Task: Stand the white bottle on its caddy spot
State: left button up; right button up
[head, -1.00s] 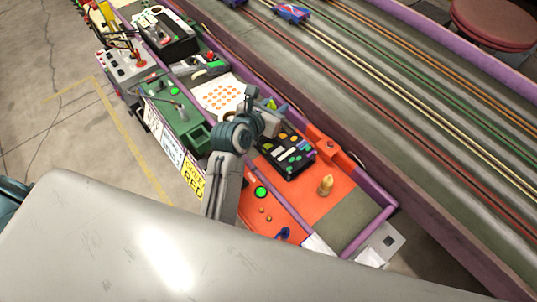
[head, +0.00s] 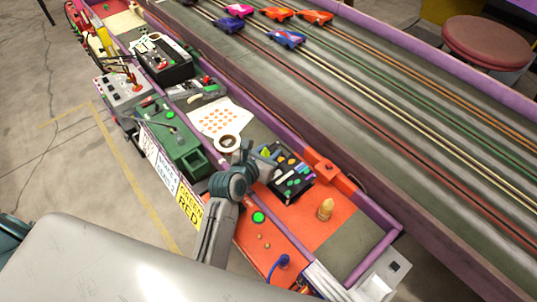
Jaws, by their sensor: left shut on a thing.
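My left gripper (head: 246,152) is at the end of the grey and teal arm, over the bench beside the black caddy (head: 304,187). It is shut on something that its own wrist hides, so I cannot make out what. The caddy holds several coloured items, and the gripper is at its left end. No clearly white bottle shows. My right gripper is out of view.
A cup of dark liquid (head: 228,143) stands just left of the gripper, by a dotted white sheet (head: 216,120). A green machine (head: 178,150) is on the left. The slot track (head: 400,120) with several cars lies behind a purple rail. The grey-green mat at the right is clear.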

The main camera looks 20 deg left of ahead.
pick_arm(q)
jog(key=shift+f, duration=0.5)
jog(key=shift+f, duration=0.15)
jog(key=o, duration=1)
jog(key=shift+c, duration=0.2)
jog(key=shift+s+r, duration=0.1)
jog(key=shift+r, duration=0.1)
jog(key=v, duration=1.2)
